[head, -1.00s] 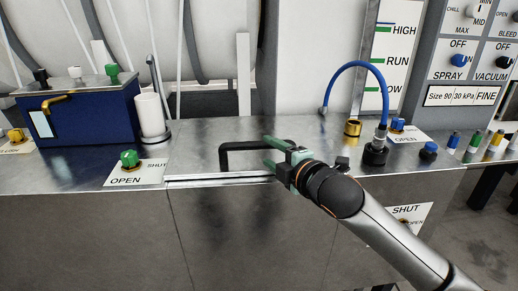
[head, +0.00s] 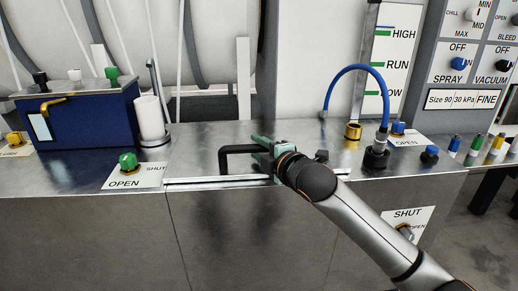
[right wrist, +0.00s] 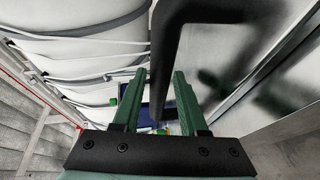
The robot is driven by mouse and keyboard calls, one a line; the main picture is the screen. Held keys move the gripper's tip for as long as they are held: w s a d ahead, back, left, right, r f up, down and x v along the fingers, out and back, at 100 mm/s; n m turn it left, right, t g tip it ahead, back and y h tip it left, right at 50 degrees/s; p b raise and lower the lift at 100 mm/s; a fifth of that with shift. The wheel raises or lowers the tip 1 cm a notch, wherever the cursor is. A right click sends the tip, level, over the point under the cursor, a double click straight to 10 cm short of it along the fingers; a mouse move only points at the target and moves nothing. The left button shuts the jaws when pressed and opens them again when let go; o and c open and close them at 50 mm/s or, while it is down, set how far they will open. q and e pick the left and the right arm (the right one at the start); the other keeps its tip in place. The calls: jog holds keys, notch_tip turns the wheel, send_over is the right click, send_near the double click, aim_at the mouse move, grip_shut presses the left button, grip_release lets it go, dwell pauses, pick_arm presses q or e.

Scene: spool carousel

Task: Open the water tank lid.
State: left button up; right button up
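The water tank lid (head: 205,135) is a flat steel panel in the counter top, lying level with it. Its black bar handle (head: 223,160) stands near the front edge. My right gripper (head: 257,150) is at the right part of the handle, its green fingers pointing left. In the right wrist view the two fingers (right wrist: 158,85) are apart, and the black handle (right wrist: 166,50) appears between and beyond their tips. I cannot tell if they touch it. The handle's right end is hidden by the gripper. My left gripper is not in view.
A blue box (head: 85,120) and a white cylinder (head: 150,117) stand left on the counter. A green knob (head: 128,161) sits by an OPEN/SHUT plate. A blue hose (head: 355,68) and black fitting (head: 376,158) are right of the lid. Control panels rise at the right.

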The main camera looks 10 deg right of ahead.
grip_shut()
dwell(1.1)
